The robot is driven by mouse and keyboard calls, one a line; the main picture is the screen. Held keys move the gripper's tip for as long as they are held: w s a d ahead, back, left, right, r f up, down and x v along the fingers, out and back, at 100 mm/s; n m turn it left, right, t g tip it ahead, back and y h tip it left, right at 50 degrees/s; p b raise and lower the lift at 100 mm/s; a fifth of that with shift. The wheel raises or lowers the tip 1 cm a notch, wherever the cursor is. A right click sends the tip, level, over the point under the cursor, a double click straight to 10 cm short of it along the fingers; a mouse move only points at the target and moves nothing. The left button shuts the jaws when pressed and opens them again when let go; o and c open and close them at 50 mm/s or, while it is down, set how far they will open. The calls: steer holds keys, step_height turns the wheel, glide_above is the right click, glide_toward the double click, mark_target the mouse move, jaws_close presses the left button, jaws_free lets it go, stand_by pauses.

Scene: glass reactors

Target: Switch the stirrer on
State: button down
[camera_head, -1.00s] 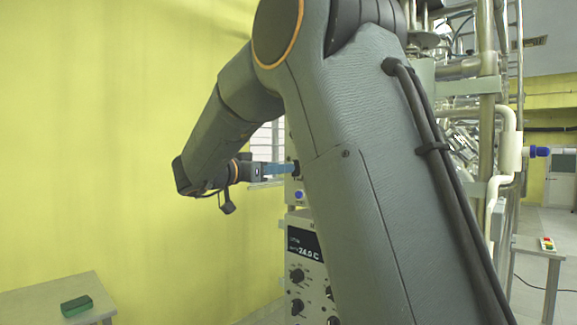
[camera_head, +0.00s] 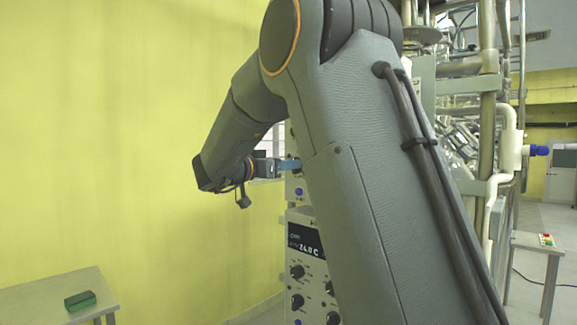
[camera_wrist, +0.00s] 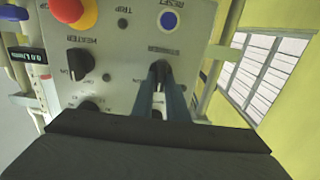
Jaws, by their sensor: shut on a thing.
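The stirrer knob (camera_wrist: 161,71) is a dark rotary knob under the label STIRRER on a grey control panel (camera_wrist: 125,67) in the wrist view. My gripper (camera_wrist: 163,87) has its two blue fingers on either side of the knob, shut on it. The fingers hide part of the knob and its position marks, so I cannot tell its setting. In the head view my gripper (camera_head: 297,164) reaches the panel from the left, and my arm hides most of the panel.
Beside it are a heater knob (camera_wrist: 77,65), a lower knob (camera_wrist: 88,110), a blue reset button (camera_wrist: 169,19) and a red stop button (camera_wrist: 67,8). Below is a unit with a temperature display (camera_head: 305,241). A green block (camera_head: 80,300) lies on a table at the left.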

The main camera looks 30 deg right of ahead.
steer(key=shift+m, duration=0.3)
steer(key=m+b, duration=0.4)
steer(key=m, duration=0.1)
steer(key=m+b, duration=0.5)
steer(key=m, duration=0.1)
steer(key=shift+s+d+f, duration=0.1)
steer(key=shift+s+f, duration=0.1)
steer(key=shift+m, duration=0.3)
steer(key=c, duration=1.7)
jaws_free()
steer(key=shift+c, duration=0.2)
steer(key=b+v, duration=0.1)
steer(key=v, duration=0.7)
